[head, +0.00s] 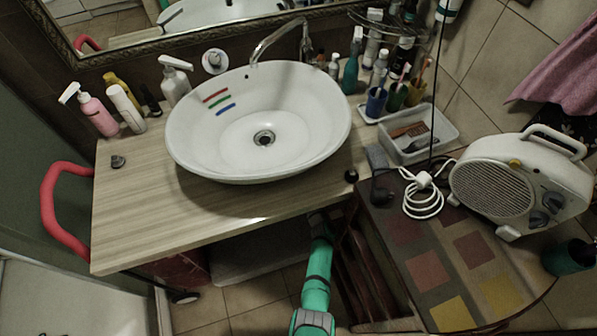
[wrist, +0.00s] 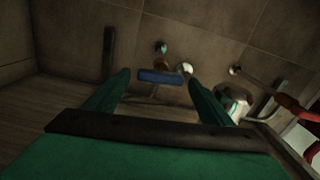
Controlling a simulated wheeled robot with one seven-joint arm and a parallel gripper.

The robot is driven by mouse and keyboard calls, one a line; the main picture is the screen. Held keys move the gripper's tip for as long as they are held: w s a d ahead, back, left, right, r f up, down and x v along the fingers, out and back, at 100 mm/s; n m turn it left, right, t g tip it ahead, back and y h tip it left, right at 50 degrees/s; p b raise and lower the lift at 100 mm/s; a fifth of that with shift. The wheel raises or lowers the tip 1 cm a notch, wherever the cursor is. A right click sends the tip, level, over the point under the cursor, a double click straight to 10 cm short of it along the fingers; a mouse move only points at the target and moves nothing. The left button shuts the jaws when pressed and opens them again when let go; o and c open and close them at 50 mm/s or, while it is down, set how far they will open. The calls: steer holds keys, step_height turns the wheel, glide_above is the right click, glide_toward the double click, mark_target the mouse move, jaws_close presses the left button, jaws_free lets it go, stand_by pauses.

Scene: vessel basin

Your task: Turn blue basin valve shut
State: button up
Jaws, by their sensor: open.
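The blue valve handle (wrist: 161,77) shows in the wrist view as a short bar lying roughly level across the picture, on a fitting near the tiled wall. My gripper (wrist: 159,79) is open, with one green finger on each side of the blue handle and clear gaps between. I cannot tell how deep the fingertips reach relative to it. In the head view my green arm reaches under the counter, which hides the gripper and the valve. The white basin (head: 190,140) stands on the counter, with red, green and blue stripes inside.
The wooden counter (head: 135,215) lies above my arm. A wooden slatted stand beneath the patterned table (head: 480,285) is close on the right. In the wrist view, brass and white fittings (wrist: 184,68) sit just behind the handle, and a red-ended pipe (wrist: 293,108) lies right.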

steer(key=shift+x, duration=1.05)
steer(key=shift+c, duration=0.6)
steer(key=c, duration=0.9)
steer(key=shift+m, duration=0.7)
steer(key=o, duration=1)
steer(key=shift+d, duration=0.1)
steer(key=shift+s, duration=0.1)
steer(key=v, duration=1)
steer(key=shift+s+d, duration=0.15)
steer(key=shift+s, duration=0.25)
